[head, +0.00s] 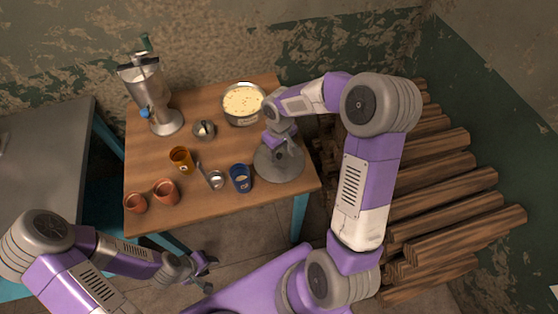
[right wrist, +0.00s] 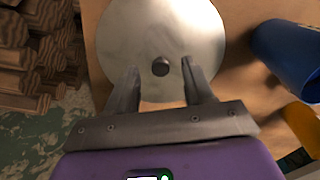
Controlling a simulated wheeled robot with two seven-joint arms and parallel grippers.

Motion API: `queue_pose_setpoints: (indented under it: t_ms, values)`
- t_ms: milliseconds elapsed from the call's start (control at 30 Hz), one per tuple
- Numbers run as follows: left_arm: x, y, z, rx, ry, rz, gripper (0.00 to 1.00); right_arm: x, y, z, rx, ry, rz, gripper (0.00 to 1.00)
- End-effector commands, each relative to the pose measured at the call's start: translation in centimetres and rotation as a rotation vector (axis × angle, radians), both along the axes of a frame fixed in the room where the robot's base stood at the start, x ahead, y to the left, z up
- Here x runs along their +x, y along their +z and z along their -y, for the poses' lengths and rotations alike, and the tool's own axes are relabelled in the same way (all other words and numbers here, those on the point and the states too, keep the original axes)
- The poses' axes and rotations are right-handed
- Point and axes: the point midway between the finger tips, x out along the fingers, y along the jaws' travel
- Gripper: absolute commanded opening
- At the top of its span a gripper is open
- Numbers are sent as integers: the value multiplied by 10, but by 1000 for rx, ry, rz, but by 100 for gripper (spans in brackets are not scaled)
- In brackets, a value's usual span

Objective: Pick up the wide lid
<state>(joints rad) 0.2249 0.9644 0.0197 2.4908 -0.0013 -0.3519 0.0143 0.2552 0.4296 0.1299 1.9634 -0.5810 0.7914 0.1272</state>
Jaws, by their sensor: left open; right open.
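The wide lid (head: 279,165) is a round grey metal disc lying on the right front part of the wooden table. In the right wrist view the lid (right wrist: 130,35) shows with a dark round knob (right wrist: 161,66) near its middle. My right gripper (head: 283,147) is above the lid. In the right wrist view my right gripper (right wrist: 161,75) is open, with one finger on each side of the knob; I cannot tell whether they touch it. My left gripper (head: 207,263) is open and empty, in front of the table and below its edge.
A pot (head: 243,104) of pale contents and a metal machine (head: 150,95) stand behind. Logs (head: 440,205) lie right.

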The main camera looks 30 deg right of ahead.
Motion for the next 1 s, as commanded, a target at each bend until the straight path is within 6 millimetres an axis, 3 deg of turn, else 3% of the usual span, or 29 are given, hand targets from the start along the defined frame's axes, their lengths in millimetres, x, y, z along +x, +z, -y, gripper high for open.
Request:
queue_pose_setpoints:
  t_ms: [100,300,600,667,1000]
  values:
    - [0,-4,0,0,0,0,41,0,-13,0,0,1,0,52]
    - [0,-3,0,0,0,0,41,0,-12,0,0,1,1,52]
    - [0,-3,0,0,0,0,41,0,-11,0,0,1,1,6]
    - [0,-3,0,0,0,0,41,0,-11,0,0,1,1,0]
    - [0,-1,0,0,0,0,41,1,-5,0,0,0,4,0]
